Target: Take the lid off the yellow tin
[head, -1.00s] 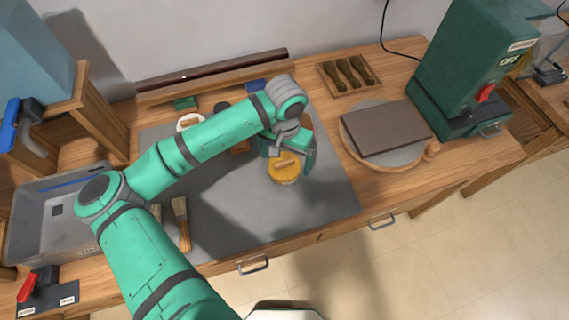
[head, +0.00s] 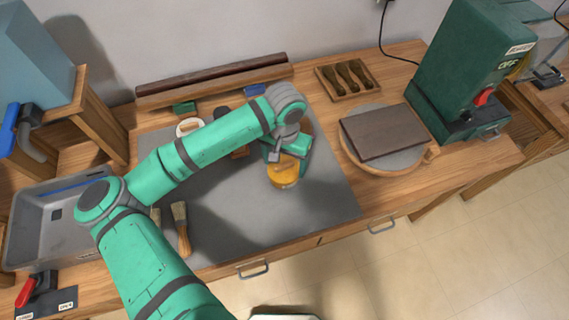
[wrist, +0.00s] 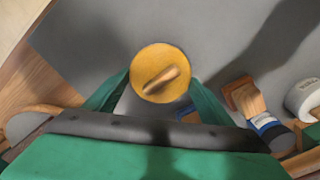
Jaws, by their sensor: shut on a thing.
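The yellow tin (head: 284,179) stands on the grey mat (head: 320,205), near its right side. Its round yellow lid (wrist: 150,62) has a wooden bar handle (wrist: 161,79) across the top, lying diagonally in the wrist view. My gripper (wrist: 160,80) is over the tin, with one green finger at each side of the lid, shut on it. In the head view my gripper (head: 286,158) partly covers the lid. The tin's body is hidden below the lid in the wrist view. I cannot tell whether there is a gap between lid and tin.
Two brushes (head: 180,225) lie at the mat's left. A white roll (head: 188,127) and a wooden-handled brush (wrist: 245,98) lie behind the tin. A round board with a brown slab (head: 385,131) is to the right. The mat's front is clear.

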